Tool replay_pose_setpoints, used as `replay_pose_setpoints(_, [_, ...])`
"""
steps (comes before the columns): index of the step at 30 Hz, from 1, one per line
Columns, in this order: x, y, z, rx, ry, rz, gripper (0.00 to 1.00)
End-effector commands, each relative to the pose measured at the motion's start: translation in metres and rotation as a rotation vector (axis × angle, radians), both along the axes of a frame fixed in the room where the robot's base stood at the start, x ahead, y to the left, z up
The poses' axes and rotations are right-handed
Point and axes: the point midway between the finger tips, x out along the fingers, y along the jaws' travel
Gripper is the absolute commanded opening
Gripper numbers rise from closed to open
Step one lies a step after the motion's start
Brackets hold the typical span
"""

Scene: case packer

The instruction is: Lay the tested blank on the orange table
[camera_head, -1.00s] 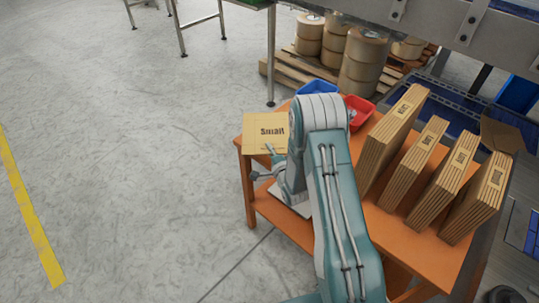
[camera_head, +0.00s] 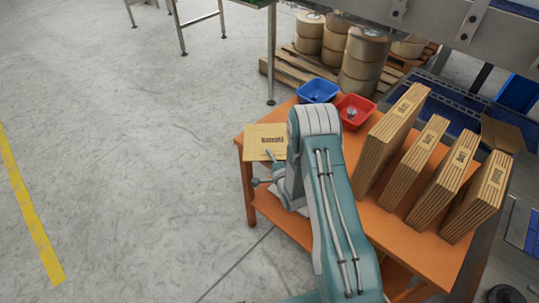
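A tan cardboard blank (camera_head: 264,133) with a dark printed label is at the far left corner of the orange table (camera_head: 412,236). It looks nearly flat, on or just above the tabletop; I cannot tell if it touches. My gripper (camera_head: 264,168) is at the blank's near edge, left of my teal arm. One finger tip meets that edge, but the gripper is small and partly hidden by my arm. I cannot tell whether it is shut on the blank.
A blue bin (camera_head: 318,90) and a red bin (camera_head: 353,110) stand at the table's back edge. Several upright cardboard stacks (camera_head: 389,135) fill its right side. Tape rolls (camera_head: 363,62) on a pallet stand behind. The floor to the left is clear.

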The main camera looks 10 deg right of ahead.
Motion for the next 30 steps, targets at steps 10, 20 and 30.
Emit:
replay_pose_setpoints(10, [0.0,0.0,0.0,0.0,0.0,0.0,0.44])
replay_pose_setpoints(20, [-0.027,-0.005,0.011,0.002,0.004,-0.001,0.44])
replay_pose_setpoints(30, [-0.095,-0.017,0.01,0.001,0.004,-0.002,0.44])
